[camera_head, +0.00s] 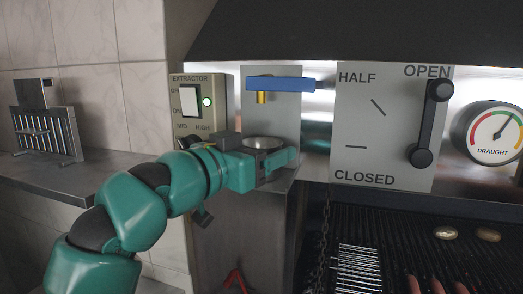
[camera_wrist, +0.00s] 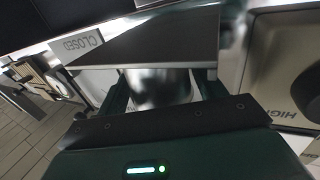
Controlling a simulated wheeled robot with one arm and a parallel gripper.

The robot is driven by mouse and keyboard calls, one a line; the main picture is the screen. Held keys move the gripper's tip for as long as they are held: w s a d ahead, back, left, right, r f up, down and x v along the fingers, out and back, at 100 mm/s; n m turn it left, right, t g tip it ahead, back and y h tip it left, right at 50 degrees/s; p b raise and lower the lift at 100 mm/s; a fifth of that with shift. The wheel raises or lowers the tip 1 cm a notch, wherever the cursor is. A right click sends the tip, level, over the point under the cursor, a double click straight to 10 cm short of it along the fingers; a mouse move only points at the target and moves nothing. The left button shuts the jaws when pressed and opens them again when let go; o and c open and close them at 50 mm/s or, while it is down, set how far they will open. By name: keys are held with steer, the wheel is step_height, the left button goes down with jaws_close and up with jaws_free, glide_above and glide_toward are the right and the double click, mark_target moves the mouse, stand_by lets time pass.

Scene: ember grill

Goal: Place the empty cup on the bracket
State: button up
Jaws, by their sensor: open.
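The metal cup (camera_head: 264,143) is upright below the brass spout (camera_head: 262,97), its open mouth facing up and looking empty. My gripper (camera_head: 277,161) is open, with its fingers on either side of the cup. In the wrist view the shiny cup (camera_wrist: 158,90) sits between the spread fingers. A flat ledge (camera_head: 283,178), which seems to be the bracket, lies at the cup's base. It seems to be the dark slab (camera_wrist: 150,45) in the upside-down wrist view. My gripper hides the cup's lower part in the head view, so contact with the ledge is unclear.
A blue lever (camera_head: 280,84) reaches right above the cup. The extractor switch (camera_head: 190,101) is left, with a green light. The black draught handle (camera_head: 430,125), gauge (camera_head: 489,133) and grill grate (camera_head: 445,215) are right. A slotted metal rack (camera_head: 45,132) stands on the left shelf.

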steer(key=b+v, duration=0.7)
steer(key=v, duration=0.5)
steer(key=shift+r, duration=0.1)
